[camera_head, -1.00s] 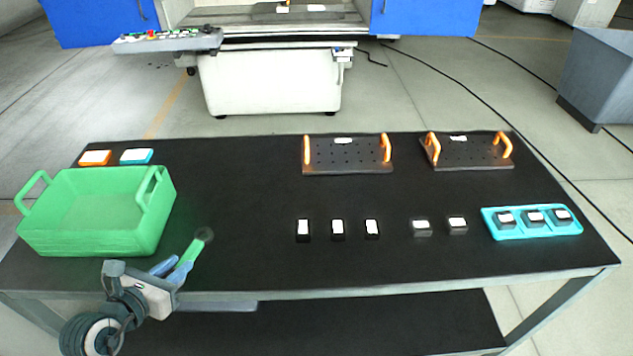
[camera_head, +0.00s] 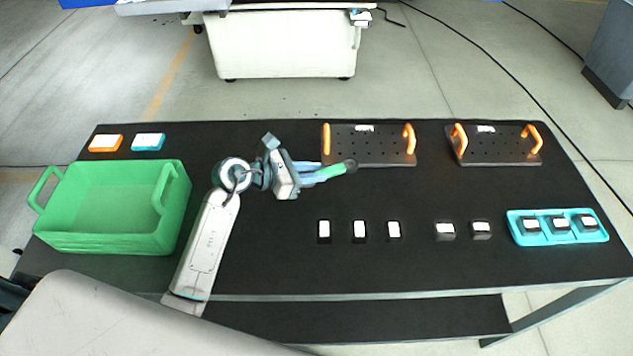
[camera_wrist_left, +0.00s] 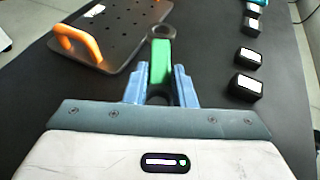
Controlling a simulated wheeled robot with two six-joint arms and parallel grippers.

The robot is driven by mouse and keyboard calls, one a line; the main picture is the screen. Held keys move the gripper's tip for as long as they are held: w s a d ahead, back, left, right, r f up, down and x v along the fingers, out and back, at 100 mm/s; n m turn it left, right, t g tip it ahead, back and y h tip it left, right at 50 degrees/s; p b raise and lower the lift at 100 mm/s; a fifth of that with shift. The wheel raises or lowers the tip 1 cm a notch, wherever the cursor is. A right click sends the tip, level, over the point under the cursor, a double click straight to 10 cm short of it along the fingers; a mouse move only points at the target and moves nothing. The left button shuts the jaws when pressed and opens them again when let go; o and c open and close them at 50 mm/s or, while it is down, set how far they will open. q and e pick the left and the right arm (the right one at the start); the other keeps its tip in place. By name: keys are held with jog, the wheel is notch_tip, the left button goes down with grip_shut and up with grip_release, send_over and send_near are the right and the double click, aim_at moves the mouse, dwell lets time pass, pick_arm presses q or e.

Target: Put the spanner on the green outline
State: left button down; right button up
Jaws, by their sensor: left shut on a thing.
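The spanner (camera_head: 335,170) has a green handle and a dark grey ring end. My left gripper (camera_head: 322,174) is shut on its handle, with the ring end pointing away from the fingers to the right. In the head view the ring end overlaps the front edge of the left perforated plate. In the left wrist view the spanner (camera_wrist_left: 161,60) stands out between the two blue fingers, its ring beside the plate's corner. Its height above the table is hard to tell. I see no green outline in these frames. My right gripper is not in view.
The black table (camera_head: 270,255) holds a green crate (camera_head: 110,242) at left, two perforated plates (camera_head: 365,148) (camera_head: 497,150) with orange handles at the back, several small dark blocks (camera_head: 359,231) in front, and a cyan tray (camera_head: 556,240) at right. Front middle is bare.

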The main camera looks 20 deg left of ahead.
aim_at(312, 193)
pick_arm(q)
jog(key=shift+w+a+f, duration=0.1)
jog(key=shift+f, duration=0.85)
notch_tip(312, 193, down, 3)
jog(key=shift+f+p, duration=0.1)
jog(key=shift+p, duration=0.4)
jog(key=shift+f, duration=0.3)
jog(key=c, duration=1.2)
grip_release()
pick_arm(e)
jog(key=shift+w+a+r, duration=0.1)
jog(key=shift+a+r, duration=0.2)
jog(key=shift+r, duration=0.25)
